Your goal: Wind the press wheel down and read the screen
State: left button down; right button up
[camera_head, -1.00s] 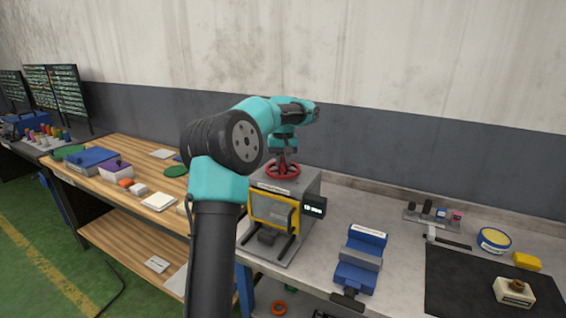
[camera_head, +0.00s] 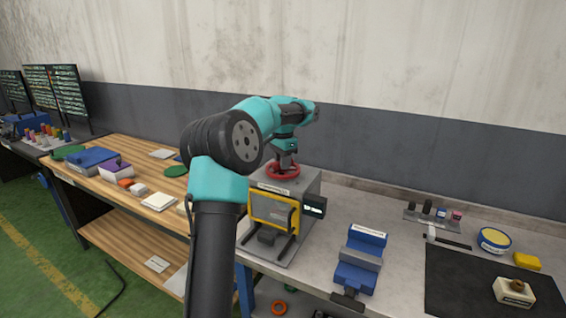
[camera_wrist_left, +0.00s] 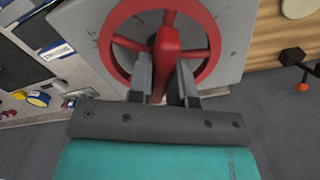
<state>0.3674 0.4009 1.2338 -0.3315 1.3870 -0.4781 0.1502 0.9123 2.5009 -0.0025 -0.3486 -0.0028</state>
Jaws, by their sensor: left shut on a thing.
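The press (camera_head: 276,222) is a grey box on the grey bench with a yellow-framed front window. Its red wheel (camera_head: 283,170) lies flat on top. A small dark screen (camera_head: 314,208) with light characters is on its right side; the characters are too small to read. My left gripper (camera_head: 286,163) reaches down onto the wheel from above. In the left wrist view its fingers (camera_wrist_left: 162,84) are shut on a red upright part of the wheel (camera_wrist_left: 206,20). My right gripper is not in view.
A blue vise (camera_head: 361,260) stands on the bench right of the press. A black mat (camera_head: 460,280), a yellow-lidded tin (camera_head: 494,240) and a yellow block (camera_head: 527,261) are farther right. A wooden table (camera_head: 120,150) with several items is at left.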

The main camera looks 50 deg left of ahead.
pick_arm(q)
jog(key=m, duration=1.4)
jog(key=shift+m, duration=0.3)
jog(key=m, duration=0.3)
jog(key=shift+m, duration=0.3)
jog(key=m, duration=0.3)
jog(key=shift+m, duration=0.3)
jog(key=m, duration=0.3)
jog(key=shift+m, duration=2.1)
jog(key=shift+d, duration=0.1)
